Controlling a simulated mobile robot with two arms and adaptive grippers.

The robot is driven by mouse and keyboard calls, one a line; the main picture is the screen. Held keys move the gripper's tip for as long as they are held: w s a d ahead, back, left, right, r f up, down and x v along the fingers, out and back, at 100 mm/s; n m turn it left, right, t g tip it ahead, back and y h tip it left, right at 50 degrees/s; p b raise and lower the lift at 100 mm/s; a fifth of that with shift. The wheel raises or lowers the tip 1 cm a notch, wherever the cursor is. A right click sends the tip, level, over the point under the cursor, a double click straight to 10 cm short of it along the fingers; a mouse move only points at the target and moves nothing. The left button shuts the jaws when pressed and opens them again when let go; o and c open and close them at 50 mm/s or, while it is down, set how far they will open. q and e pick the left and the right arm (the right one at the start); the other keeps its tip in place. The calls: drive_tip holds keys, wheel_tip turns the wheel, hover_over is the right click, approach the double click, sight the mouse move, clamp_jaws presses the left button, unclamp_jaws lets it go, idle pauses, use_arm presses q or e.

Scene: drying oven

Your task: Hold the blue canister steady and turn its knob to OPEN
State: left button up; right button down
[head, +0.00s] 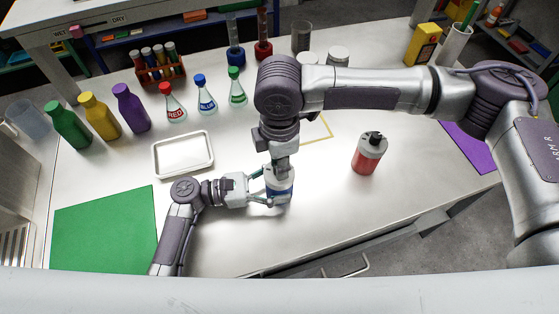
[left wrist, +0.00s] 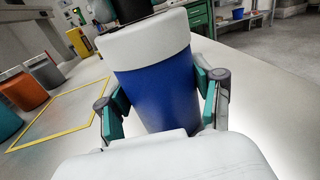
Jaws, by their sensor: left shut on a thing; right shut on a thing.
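The blue canister (head: 281,191) stands on the white bench at the front middle, mostly covered by my grippers in the head view. In the left wrist view the canister (left wrist: 160,92) shows a blue body and a pale grey lid. My left gripper (head: 270,193) is shut around its body from the left, with a teal finger on each side. My right gripper (head: 279,171) comes down from above and is shut on the dark knob (left wrist: 132,10) on the lid. The knob's markings and setting are not readable.
A red canister (head: 367,157) with a grey lid and black knob stands to the right. A white tray (head: 183,154), a green mat (head: 105,230) and a yellow outline (head: 318,139) lie nearby. Bottles and flasks line the back left. The bench front is clear.

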drive_tip(key=m, duration=0.4)
drive_tip(key=shift+m, duration=0.3)
drive_tip(key=shift+a+m, duration=0.1)
drive_tip(key=shift+m, duration=1.9)
drive_tip(key=c, duration=0.9)
unclamp_jaws()
drive_tip(key=shift+c, duration=0.2)
drive_tip(key=shift+r, duration=0.1)
wheel_tip(320, 180, up, 12)
